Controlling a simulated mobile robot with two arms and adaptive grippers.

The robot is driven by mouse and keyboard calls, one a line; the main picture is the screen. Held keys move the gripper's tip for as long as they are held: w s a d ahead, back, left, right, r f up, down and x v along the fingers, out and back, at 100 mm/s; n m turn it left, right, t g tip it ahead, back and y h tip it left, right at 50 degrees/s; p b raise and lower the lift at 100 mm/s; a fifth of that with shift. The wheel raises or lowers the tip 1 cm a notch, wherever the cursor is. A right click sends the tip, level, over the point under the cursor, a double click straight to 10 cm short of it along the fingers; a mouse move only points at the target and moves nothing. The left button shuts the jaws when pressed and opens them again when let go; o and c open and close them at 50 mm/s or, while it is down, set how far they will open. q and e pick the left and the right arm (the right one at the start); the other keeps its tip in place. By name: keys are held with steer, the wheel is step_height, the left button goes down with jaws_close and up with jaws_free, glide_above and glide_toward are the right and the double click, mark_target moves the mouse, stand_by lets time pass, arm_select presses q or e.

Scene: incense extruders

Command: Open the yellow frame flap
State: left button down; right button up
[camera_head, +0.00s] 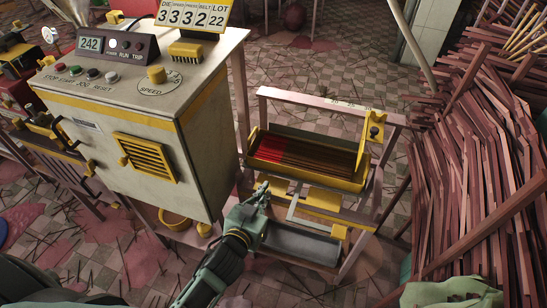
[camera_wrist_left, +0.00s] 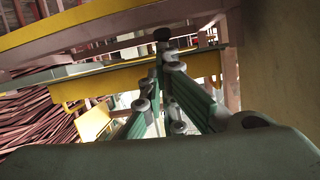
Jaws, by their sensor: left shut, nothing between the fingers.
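A pale metal frame (camera_head: 330,103) holds a yellow-rimmed tray (camera_head: 293,173) with red and brown sticks in it. A yellow upright plate with a dark knob (camera_head: 371,133) stands at the tray's right end. A yellow panel (camera_head: 322,199) sits below the tray; I cannot tell which yellow part is the flap. My left gripper (camera_head: 262,191) is shut and empty at the frame's left side, just below the tray's front left corner. In the left wrist view, my fingers (camera_wrist_left: 163,48) point toward the frame, with a yellow bar (camera_wrist_left: 105,82) behind them. My right gripper is not in view.
A cream control cabinet (camera_head: 205,130) with a yellow louvred vent (camera_head: 145,158) stands close on the left. A grey trough (camera_head: 300,243) lies low in the frame. A large heap of reddish sticks (camera_head: 475,150) fills the right. Tiled floor shows between them.

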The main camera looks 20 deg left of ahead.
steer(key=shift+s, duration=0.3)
